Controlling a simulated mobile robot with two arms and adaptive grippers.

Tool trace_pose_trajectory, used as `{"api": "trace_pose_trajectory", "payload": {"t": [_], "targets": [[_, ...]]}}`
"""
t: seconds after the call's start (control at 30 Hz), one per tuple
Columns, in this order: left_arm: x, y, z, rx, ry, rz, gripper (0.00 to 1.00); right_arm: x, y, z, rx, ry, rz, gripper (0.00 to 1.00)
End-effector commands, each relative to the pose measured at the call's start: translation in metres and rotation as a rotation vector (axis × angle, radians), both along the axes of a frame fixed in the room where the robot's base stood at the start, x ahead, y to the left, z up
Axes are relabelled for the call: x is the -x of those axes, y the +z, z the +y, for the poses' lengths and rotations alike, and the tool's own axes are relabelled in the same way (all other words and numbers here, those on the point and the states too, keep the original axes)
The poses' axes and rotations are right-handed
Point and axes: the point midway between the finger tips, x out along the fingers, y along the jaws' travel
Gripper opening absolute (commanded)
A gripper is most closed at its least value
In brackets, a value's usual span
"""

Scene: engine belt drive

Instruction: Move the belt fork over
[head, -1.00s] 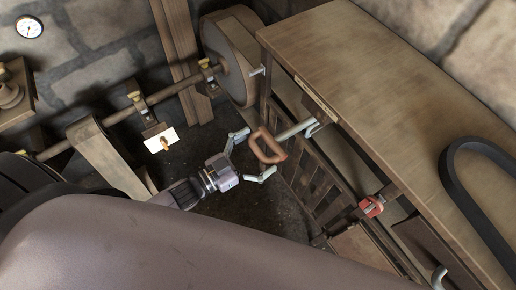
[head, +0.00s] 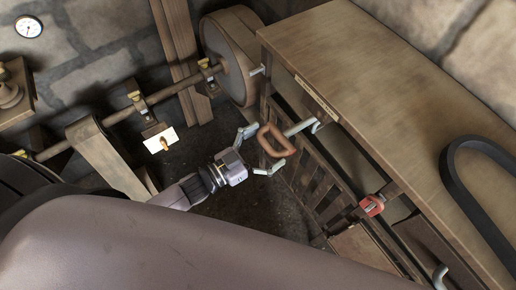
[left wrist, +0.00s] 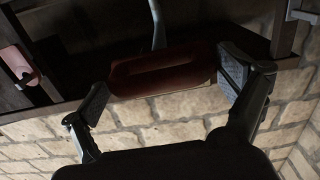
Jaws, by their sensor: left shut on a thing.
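The belt fork's handle is a brown loop (head: 277,141) on a pale grey rod (head: 298,128). The rod runs to a bracket at the slatted front below the bench top. My left gripper (head: 262,152) has its fingers on either side of the loop and is shut on it. In the left wrist view the loop (left wrist: 163,70) lies dark red between the two fingertips, with the rod going up from it. The fork's far end is hidden under the bench top. My right gripper is not in view.
A wooden bench top (head: 395,80) fills the right side, with a black belt-like loop (head: 452,165) on it. A red piece (head: 372,205) sits on a bar along the front. A large wheel (head: 228,55) and a shaft (head: 160,97) stand at the back left.

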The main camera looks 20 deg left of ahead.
Motion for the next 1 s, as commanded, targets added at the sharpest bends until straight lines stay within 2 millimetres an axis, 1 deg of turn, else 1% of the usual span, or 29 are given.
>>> {"api": "trace_pose_trajectory", "payload": {"t": [0.03,0.1,0.2,0.3,0.43,0.67,0.7,0.77,1.0], "targets": [[-0.013,0.002,-0.009,0.003,0.000,-0.009,0.43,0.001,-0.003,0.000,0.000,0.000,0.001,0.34],[-0.027,0.001,-0.020,0.003,0.000,-0.008,0.43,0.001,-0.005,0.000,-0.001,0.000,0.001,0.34],[-0.043,0.001,-0.032,0.004,0.001,-0.006,0.43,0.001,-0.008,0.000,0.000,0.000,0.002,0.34],[-0.052,0.001,-0.040,0.002,0.000,-0.004,0.44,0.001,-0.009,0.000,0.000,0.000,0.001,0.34],[-0.056,0.001,-0.043,-0.001,0.001,-0.002,0.43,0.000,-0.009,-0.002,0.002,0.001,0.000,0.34],[-0.056,0.003,-0.043,-0.001,0.000,-0.006,0.43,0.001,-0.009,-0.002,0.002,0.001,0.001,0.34],[-0.056,0.003,-0.043,-0.001,0.001,-0.006,0.96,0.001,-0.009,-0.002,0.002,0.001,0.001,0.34],[-0.056,0.003,-0.043,0.000,0.000,-0.006,1.00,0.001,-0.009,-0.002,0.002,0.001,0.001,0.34],[-0.055,0.002,-0.043,0.000,0.000,-0.004,1.00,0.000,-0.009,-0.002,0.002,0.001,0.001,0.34]]}}
